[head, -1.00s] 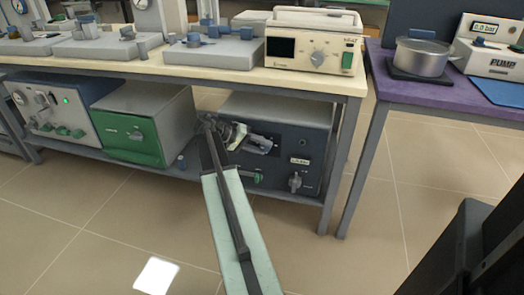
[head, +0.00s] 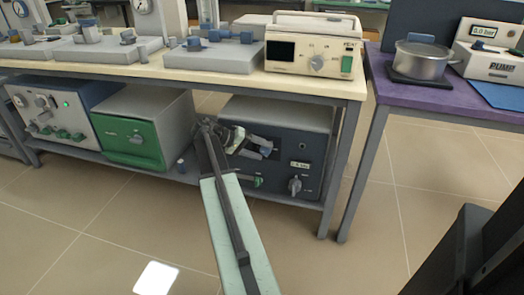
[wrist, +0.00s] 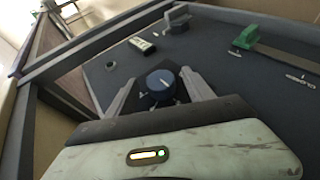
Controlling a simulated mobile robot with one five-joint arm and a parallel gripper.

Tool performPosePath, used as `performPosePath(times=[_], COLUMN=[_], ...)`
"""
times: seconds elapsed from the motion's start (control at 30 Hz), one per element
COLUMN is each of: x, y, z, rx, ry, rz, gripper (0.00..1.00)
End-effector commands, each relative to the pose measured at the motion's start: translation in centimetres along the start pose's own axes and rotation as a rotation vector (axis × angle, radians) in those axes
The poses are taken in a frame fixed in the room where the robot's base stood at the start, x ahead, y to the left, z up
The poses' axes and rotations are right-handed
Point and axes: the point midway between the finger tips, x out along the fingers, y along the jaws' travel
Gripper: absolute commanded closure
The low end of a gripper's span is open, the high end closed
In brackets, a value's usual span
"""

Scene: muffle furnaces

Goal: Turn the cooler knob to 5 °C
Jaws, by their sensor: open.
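The cooler (head: 318,145) is a box with a dark front on the low shelf under the bench. Its round blue knob (wrist: 160,84) with a white pointer line shows in the wrist view. My gripper (wrist: 157,77) is open, with one finger on each side of the knob; I cannot tell whether either finger touches it.
A grey lever knob (head: 295,185) and a green handle (head: 250,181) sit low on the same panel. A green-fronted box (head: 133,141) stands to the left. The bench top (head: 215,78) overhangs the shelf, and a bench leg (head: 334,170) stands to the right. The floor in front is clear.

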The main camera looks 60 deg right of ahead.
Motion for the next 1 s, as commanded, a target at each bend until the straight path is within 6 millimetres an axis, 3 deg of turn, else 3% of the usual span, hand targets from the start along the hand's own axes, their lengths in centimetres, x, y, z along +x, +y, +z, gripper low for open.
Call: performPosePath(times=[0.33,0.43,0.9,0.97,1.0], x=[-6.5,-7.2,-7.1,-8.6,-10.3], y=[0.4,0.2,0.0,-0.3,-0.8], z=[-0.2,0.0,0.0,0.0,0.1], rx=[-0.001,0.000,0.000,-0.011,-0.023], ry=[0.001,-0.001,-0.001,0.016,0.038], rz=[0.000,0.000,0.000,-0.004,-0.010], gripper=[0.39,0.39,0.39,0.39,0.39])
